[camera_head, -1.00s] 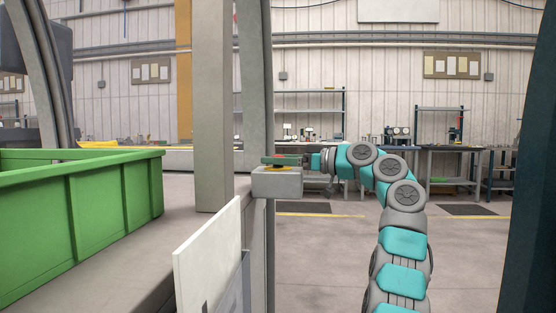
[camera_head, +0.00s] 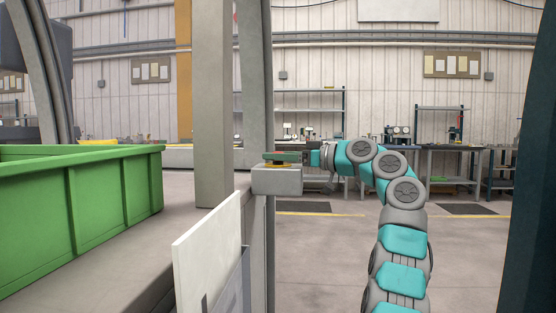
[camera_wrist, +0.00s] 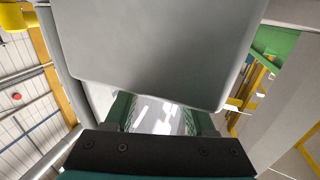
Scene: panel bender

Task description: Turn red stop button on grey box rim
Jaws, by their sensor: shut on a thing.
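The grey box (camera_head: 277,181) stands on the rim by the upright post, with a yellow disc (camera_head: 276,165) on top. My gripper (camera_head: 282,157) reaches in level from the right, its green fingers closed around the red stop button just above the disc. The button is mostly hidden by the near finger; only a sliver of red shows. In the wrist view the grey box (camera_wrist: 155,50) fills the upper middle, and my two green fingers (camera_wrist: 160,115) run in behind its edge. The button is hidden there.
A green bin (camera_head: 115,195) stands on the ledge at left. A pale upright panel (camera_head: 207,255) is below and in front of the box. A grey post (camera_head: 212,110) rises just left of the box. The floor at right is open, with workbenches behind.

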